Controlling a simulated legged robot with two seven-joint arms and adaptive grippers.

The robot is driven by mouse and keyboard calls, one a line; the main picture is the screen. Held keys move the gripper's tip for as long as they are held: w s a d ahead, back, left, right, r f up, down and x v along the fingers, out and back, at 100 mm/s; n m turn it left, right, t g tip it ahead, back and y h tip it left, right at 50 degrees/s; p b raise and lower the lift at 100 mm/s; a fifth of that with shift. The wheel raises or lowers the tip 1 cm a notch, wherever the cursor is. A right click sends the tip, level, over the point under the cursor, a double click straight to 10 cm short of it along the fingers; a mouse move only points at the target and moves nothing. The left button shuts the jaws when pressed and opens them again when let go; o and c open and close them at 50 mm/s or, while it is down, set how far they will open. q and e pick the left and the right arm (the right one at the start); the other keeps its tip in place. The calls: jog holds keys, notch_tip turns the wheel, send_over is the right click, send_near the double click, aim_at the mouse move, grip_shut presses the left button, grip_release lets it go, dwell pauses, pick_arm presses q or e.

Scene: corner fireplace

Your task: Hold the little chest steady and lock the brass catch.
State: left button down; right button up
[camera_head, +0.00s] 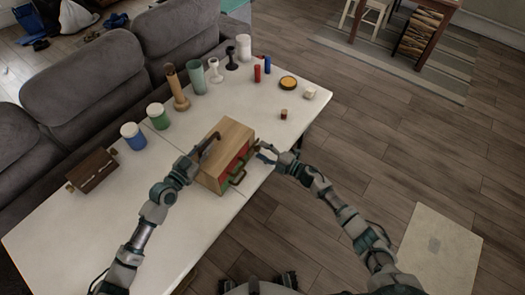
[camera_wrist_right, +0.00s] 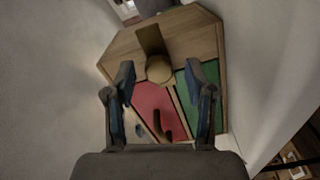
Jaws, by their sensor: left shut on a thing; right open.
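The little chest (camera_head: 232,135), a light wooden box with red and green front panels, stands on the white table near its front edge. My left gripper (camera_head: 208,146) is shut on its left upper side; the exact contact is hard to make out. My right gripper (camera_head: 262,152) is open just right of the chest front. In the right wrist view, the chest (camera_wrist_right: 203,42) lies ahead between the open fingers (camera_wrist_right: 164,82). The round brass catch (camera_wrist_right: 160,69) shows near the panels' top, with a brown strip behind it. Whether it is locked, I cannot tell. A dark handle sits lower on the red panel.
On the white table (camera_head: 60,235), a dark wooden box (camera_head: 92,170) lies at left. Blue (camera_head: 133,136) and green (camera_head: 158,116) jars, a wooden peg (camera_head: 178,88) and several cylinders line the back. A small brown piece (camera_head: 284,113) lies beyond my right gripper. A grey sofa stands behind.

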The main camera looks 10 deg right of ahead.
pick_arm(q)
jog(key=shift+d, duration=0.1)
pick_arm(e)
jog(key=v, duration=1.1)
jog(key=shift+s+d, duration=0.15)
jog(key=shift+d, duration=0.2)
pick_arm(q)
jog(key=shift+f, duration=0.1)
pick_arm(e)
jog(key=shift+f, duration=0.15)
pick_arm(q)
jog(key=c, duration=1.1)
grip_release()
jog(key=shift+o, duration=0.2)
jog(key=o, duration=0.6)
jog(key=shift+c, duration=0.2)
jog(key=shift+s, duration=0.15)
